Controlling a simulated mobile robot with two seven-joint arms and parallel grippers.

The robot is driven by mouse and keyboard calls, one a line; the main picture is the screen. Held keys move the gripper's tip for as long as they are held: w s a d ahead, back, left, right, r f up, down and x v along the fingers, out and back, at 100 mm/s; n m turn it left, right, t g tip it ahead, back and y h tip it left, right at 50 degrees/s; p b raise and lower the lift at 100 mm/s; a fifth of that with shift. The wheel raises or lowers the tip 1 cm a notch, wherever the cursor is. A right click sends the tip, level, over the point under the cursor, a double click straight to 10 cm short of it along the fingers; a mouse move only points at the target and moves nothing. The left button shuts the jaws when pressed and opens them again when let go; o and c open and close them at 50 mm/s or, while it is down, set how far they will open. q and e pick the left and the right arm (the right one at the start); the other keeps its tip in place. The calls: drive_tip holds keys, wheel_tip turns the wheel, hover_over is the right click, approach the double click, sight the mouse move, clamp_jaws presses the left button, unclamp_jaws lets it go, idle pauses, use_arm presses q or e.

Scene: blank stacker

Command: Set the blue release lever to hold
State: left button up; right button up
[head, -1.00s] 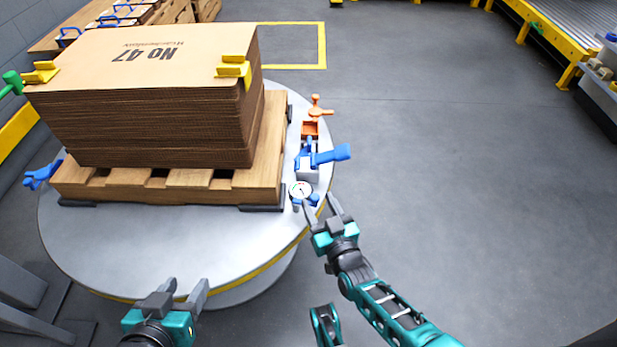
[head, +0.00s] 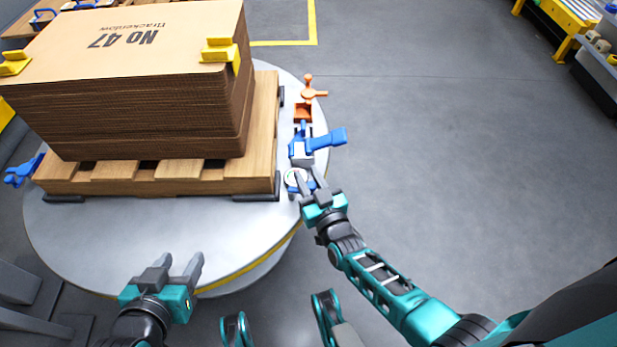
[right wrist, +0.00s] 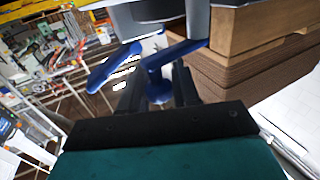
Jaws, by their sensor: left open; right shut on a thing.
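My right gripper (head: 309,183) is at the gauge on the right rim of the round turntable (head: 150,235). In the right wrist view, its fingers (right wrist: 158,92) are shut on the round knob of a blue lever (right wrist: 172,58), which I take for the release lever. In the head view the gripper mostly hides this lever. A second, wider blue handle (head: 325,140) points right from a grey block just beyond; it also shows in the right wrist view (right wrist: 108,70). My left gripper (head: 172,272) is open and empty near the turntable's front edge.
A wooden pallet (head: 160,180) with a tall cardboard stack (head: 140,110) fills the turntable's middle. Yellow clips (head: 220,50) sit on the stack. An orange lever (head: 312,92) stands beyond the blue handle. A blue clamp (head: 22,170) is at the left rim.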

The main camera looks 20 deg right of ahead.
clamp_jaws()
drive_tip(key=n+y, duration=0.1)
drive_tip(key=y, duration=0.1)
drive_tip(key=shift+w+n+g+y+b, duration=0.3)
drive_tip(key=shift+w+n+b, duration=0.05)
drive_tip(key=shift+w+n, duration=0.05)
drive_tip(key=shift+w+n+y, duration=0.1)
drive_tip(key=shift+n+y, duration=0.2)
drive_tip(key=shift+y, duration=0.3)
drive_tip(key=o, duration=0.7)
unclamp_jaws()
